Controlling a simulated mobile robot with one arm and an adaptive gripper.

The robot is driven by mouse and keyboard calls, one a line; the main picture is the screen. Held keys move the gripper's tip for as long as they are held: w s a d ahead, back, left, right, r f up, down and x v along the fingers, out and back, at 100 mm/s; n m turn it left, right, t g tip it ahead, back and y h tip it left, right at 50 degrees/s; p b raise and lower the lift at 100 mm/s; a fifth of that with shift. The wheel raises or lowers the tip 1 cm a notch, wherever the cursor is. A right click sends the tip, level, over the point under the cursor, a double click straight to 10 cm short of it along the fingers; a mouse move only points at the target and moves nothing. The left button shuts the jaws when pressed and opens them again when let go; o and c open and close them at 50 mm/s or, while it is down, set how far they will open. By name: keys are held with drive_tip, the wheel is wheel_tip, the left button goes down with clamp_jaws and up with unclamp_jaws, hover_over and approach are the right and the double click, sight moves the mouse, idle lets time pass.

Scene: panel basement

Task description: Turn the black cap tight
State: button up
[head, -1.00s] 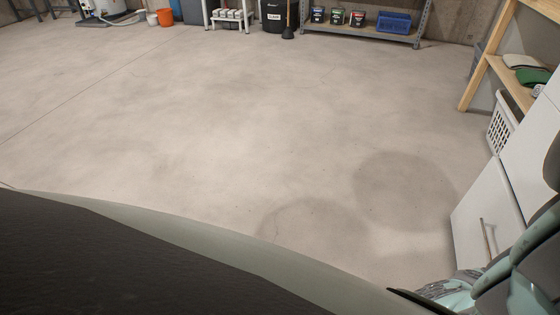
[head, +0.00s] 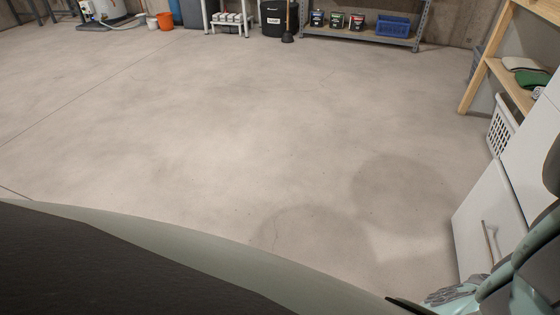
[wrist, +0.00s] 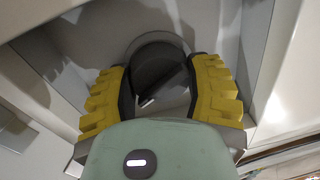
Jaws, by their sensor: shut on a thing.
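The black cap (wrist: 157,58) shows in the wrist view as a dark round piece set against a pale grey surface. My gripper (wrist: 160,80) has its yellow-padded fingers on either side of the cap and is shut on it. The lower part of the cap, near my gripper's palm, is partly hidden. In the head view the cap and my gripper's fingers do not show.
A white cabinet (head: 484,210) with a bar handle stands close at the right. A white laundry basket (head: 501,128) and a wooden shelf (head: 476,85) are behind it. Bare concrete floor (head: 240,130) lies open in the middle. A metal rack (head: 350,33) stands at the far wall.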

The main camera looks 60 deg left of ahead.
drive_tip(key=c, duration=0.4)
drive_tip(key=shift+f+m, duration=0.15)
drive_tip(key=shift+m, duration=0.25)
drive_tip(key=shift+c, duration=0.2)
drive_tip(key=m+b, duration=0.1)
drive_tip(key=m, duration=0.1)
drive_tip(key=m+b, duration=0.2)
drive_tip(key=m, duration=0.1)
drive_tip(key=shift+f+m, duration=0.2)
drive_tip(key=shift+m, duration=0.1)
drive_tip(key=m+h+b, duration=0.1)
drive_tip(key=m+b, duration=0.3)
drive_tip(key=m, duration=0.2)
drive_tip(key=shift+a+m+b, duration=0.1)
drive_tip(key=shift+m+b, duration=0.2)
drive_tip(key=shift+b, duration=0.1)
drive_tip(key=shift+a+m+b, duration=0.1)
drive_tip(key=shift+m+b, duration=1.3)
drive_tip(key=shift+m, duration=0.7)
drive_tip(key=shift+w, duration=0.1)
drive_tip(key=o, duration=1.2)
drive_tip(key=shift+r, duration=0.25)
drive_tip(key=shift+o, duration=0.2)
